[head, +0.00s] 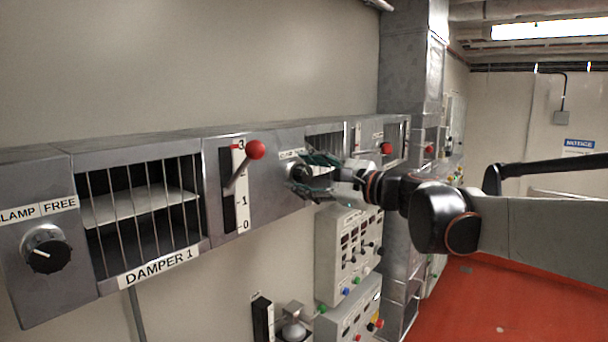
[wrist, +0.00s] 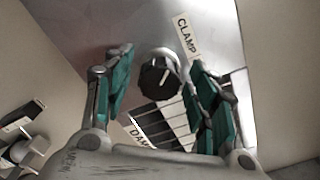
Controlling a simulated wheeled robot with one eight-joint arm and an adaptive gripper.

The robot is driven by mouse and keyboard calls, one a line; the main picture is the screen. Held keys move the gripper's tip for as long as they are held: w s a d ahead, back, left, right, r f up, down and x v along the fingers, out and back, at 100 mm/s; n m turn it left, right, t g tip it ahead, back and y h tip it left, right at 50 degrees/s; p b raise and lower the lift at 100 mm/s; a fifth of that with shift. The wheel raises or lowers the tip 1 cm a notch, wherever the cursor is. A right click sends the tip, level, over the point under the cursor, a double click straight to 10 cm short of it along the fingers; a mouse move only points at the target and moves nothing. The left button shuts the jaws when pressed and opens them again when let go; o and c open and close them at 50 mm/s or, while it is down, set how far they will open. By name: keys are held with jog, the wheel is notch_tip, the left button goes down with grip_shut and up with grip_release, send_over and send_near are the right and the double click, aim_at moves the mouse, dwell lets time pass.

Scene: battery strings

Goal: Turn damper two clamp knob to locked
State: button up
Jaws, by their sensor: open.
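The damper two clamp knob (wrist: 159,78) is a black round knob with a white pointer line, in the wrist view below a label reading CLAMP (wrist: 186,38). My gripper (wrist: 162,82) is open, with one teal-padded finger on each side of the knob. Clear space shows between the knob and the left finger; the right finger is closer. In the head view my gripper (head: 318,172) is at the panel around the dark knob (head: 301,172), which the fingers partly hide. The pointer cannot be read there.
Damper 1 (head: 140,210) has a barred window, its own clamp knob (head: 46,250) and a red-balled lever (head: 255,150) left of my gripper. Another red-balled lever (head: 386,148) stands to the right. Control boxes (head: 348,250) hang below. Red floor (head: 480,300) is open at right.

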jog(key=c, duration=1.1)
jog(key=shift+n, duration=0.6)
jog(key=o, duration=1.1)
jog(key=shift+s+d, duration=0.2)
jog(key=shift+d, duration=0.25)
jog(key=v, duration=0.6)
jog(key=shift+s, duration=0.25)
jog(key=shift+d+f+b, duration=0.1)
jog(key=shift+b, duration=0.2)
